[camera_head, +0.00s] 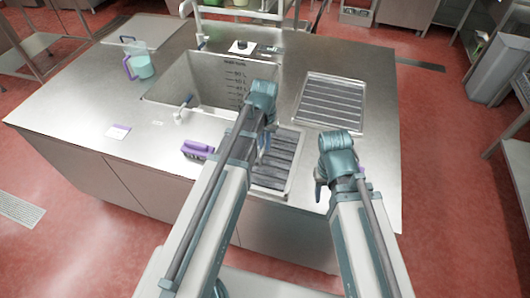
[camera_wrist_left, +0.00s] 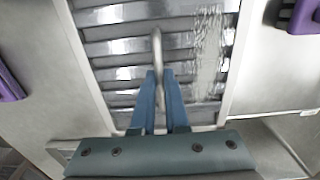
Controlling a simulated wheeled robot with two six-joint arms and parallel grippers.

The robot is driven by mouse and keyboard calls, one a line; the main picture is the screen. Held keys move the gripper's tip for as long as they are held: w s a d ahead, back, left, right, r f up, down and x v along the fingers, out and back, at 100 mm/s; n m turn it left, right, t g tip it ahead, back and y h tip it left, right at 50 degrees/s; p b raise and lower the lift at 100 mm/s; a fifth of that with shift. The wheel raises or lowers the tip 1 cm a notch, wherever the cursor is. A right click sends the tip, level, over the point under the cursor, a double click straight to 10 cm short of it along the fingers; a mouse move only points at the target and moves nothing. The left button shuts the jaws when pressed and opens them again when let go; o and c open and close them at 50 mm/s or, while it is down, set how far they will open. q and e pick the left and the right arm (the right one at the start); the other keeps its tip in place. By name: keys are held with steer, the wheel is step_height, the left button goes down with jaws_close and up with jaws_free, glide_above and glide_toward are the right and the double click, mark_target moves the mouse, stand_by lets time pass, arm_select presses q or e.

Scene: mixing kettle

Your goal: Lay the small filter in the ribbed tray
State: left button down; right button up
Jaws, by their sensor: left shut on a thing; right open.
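My left gripper (camera_head: 264,146) is above the nearer ribbed tray (camera_head: 288,139), which is set in the counter's front part. In the left wrist view its blue fingers (camera_wrist_left: 158,95) are shut on a thin grey curved piece (camera_wrist_left: 157,48), seemingly the small filter seen nearly edge-on. The ribbed tray (camera_wrist_left: 105,47) lies behind it, with dark slats and a shiny patch at right. I cannot tell whether the filter touches the tray. In the head view the filter is too small to make out. My right gripper (camera_head: 319,188) is open at the counter's front right.
A second ribbed tray (camera_head: 331,98) lies further back at right. A sink (camera_head: 205,85) with volume marks is behind the left gripper. A purple block (camera_head: 198,149) lies left of the near tray. A jug (camera_head: 143,67) and a white card (camera_head: 118,131) are at left.

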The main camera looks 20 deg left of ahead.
arm_select(q)
steer(key=shift+r, duration=0.1)
arm_select(e)
steer(key=shift+r, duration=0.15)
stand_by(0.3)
arm_select(q)
step_height(320, 180, up, 5)
steer(key=p, duration=0.5)
arm_select(e)
step_height(320, 180, up, 5)
steer(key=shift+f, duration=0.15)
arm_select(q)
steer(key=shift+w, duration=0.15)
